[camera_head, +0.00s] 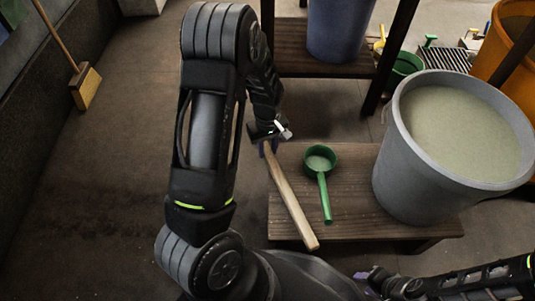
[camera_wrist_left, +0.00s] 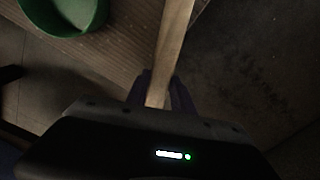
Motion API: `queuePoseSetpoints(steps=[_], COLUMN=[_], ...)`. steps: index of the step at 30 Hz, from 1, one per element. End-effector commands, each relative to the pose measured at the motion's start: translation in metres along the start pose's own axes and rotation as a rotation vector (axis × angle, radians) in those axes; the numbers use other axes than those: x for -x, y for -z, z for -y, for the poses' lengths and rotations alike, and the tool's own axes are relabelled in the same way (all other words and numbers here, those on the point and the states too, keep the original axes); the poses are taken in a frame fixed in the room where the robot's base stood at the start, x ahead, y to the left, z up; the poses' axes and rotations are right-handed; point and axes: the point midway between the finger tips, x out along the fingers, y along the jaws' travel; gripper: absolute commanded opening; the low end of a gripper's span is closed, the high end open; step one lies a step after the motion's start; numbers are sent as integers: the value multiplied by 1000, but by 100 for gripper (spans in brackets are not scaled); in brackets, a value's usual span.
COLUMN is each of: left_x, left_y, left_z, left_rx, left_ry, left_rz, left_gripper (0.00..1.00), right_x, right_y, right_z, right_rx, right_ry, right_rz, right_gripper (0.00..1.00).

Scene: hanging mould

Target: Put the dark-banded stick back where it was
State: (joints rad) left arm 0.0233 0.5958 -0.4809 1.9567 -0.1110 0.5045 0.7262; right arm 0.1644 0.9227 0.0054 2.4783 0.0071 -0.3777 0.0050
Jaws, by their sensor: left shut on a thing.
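A pale wooden stick (camera_head: 290,197) slants over the low wooden bench (camera_head: 355,222), its near end at the bench's front edge. I see no dark band on its visible part. My left gripper (camera_head: 267,146) is shut on the stick's far end, at the bench's back left corner. The wrist view shows the stick (camera_wrist_left: 172,45) running up from between the purple fingers of the gripper (camera_wrist_left: 160,93). Whether the stick touches the bench is unclear. My right gripper (camera_head: 368,278) is low at the bottom right; its fingers are too small to judge.
A green ladle (camera_head: 320,164) lies on the bench right of the stick. A large grey bucket (camera_head: 395,180) of pale liquid stands at the bench's right. A shelf with a blue bucket (camera_head: 340,30) is behind. A broom (camera_head: 84,87) leans far left; floor there is clear.

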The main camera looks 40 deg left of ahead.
Motion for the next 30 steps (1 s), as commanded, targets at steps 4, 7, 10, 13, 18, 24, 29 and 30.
queuePoseSetpoints(steps=[4,7,10,13,18,24,29,30], left_x=[-26,-28,-27,-27,-29,-29,-29,-29], left_y=[0,0,0,0,0,0,0,0], left_z=[1,0,0,0,0,0,0,0], left_rx=[1,0,0,0,0,0,0,0], left_ry=[2,1,0,0,1,1,1,1], left_rz=[2,1,0,1,0,1,1,1], left_gripper=[0,0,0,0,34,50,50,50], right_x=[-13,-14,-13,-13,-14,-14,-14,-14], right_y=[1,1,1,1,1,1,1,1], right_z=[-4,-4,-4,-4,-4,-4,-4,-4], right_rx=[-1,-1,-1,-1,-1,-1,-1,-1], right_ry=[0,0,0,0,0,0,0,0], right_rz=[-5,-6,-6,-6,-7,-7,-7,-7], right_gripper=[36,36,36,36,36,36,36,36])
